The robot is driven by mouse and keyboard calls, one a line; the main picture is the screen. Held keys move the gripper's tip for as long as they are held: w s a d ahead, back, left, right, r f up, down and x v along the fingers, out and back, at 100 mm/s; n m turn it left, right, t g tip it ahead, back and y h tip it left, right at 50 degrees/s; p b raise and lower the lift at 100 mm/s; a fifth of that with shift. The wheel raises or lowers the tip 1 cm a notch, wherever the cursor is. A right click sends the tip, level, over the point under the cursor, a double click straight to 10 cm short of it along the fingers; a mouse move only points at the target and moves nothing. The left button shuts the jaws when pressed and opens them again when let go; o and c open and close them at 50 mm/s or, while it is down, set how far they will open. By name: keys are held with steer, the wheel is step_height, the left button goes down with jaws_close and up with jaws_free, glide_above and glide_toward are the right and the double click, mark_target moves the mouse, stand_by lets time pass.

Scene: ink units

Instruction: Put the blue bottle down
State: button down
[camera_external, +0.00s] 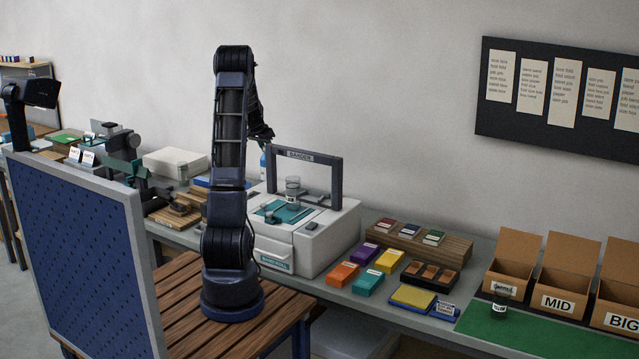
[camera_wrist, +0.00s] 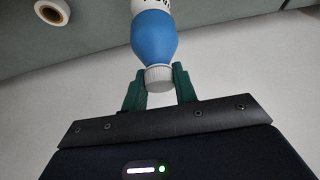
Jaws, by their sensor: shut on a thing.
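The blue bottle (camera_wrist: 154,36) has a white ribbed cap and a white label with dark lettering, cut off by the top edge of the wrist view. My gripper (camera_wrist: 160,82) has its green fingers closed on either side of the cap. In the external view, a small part of the blue bottle (camera_external: 263,161) shows just right of my arm, under my gripper (camera_external: 264,143). It looks upright there, in front of the wall and near the left post of the machine's frame. Its base is hidden, so I cannot tell whether it touches anything.
The white machine (camera_external: 330,232) with a dark frame (camera_external: 338,180) and a glass jar (camera_external: 293,187) stands right of my arm. Coloured boxes, a green mat (camera_external: 540,335) and cardboard bins (camera_external: 510,262) lie farther right. A white ring-shaped object (camera_wrist: 40,8) shows in the wrist view.

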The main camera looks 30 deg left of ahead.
steer(key=shift+f, duration=4)
steer(key=c, duration=1.1)
jaws_free()
